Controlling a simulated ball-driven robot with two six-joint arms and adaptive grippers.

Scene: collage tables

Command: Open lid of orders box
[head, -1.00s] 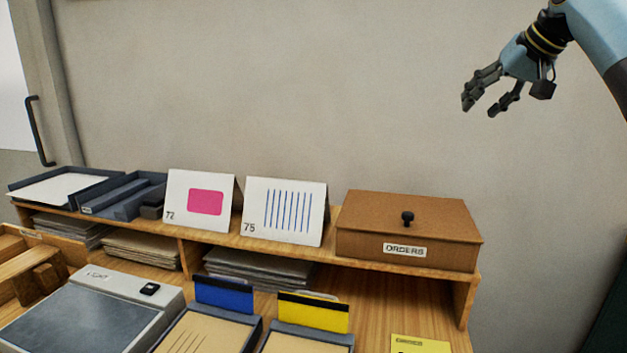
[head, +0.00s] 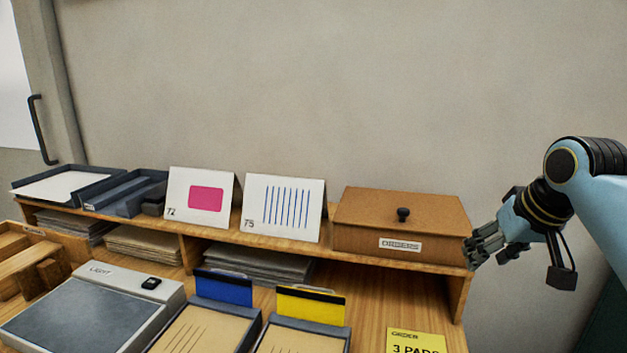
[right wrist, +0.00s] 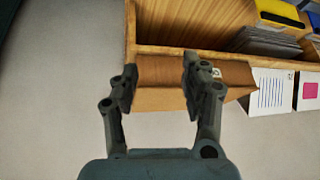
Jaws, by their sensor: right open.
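The orders box (head: 360,240) is a brown box with a white "ORDERS" label on its front, at the right end of the shelf. Its lid (head: 365,208) is shut and has a small black knob (head: 403,214) on top. My right gripper (head: 482,250) is at the box's right end in the head view, fingers pointing left. In the right wrist view my right gripper (right wrist: 160,76) is open and empty, with the box (right wrist: 160,98) showing between and beyond its fingers. I cannot tell whether a finger touches the box. The knob is not visible there. My left gripper is out of view.
The wooden shelf (head: 330,251) also carries cards "75" (head: 283,208) and "72" (head: 200,200) left of the box, and dark trays (head: 125,192). Paper stacks lie beneath. A light pad (head: 85,312) and a yellow order card (head: 416,341) are in front. The wall behind is bare.

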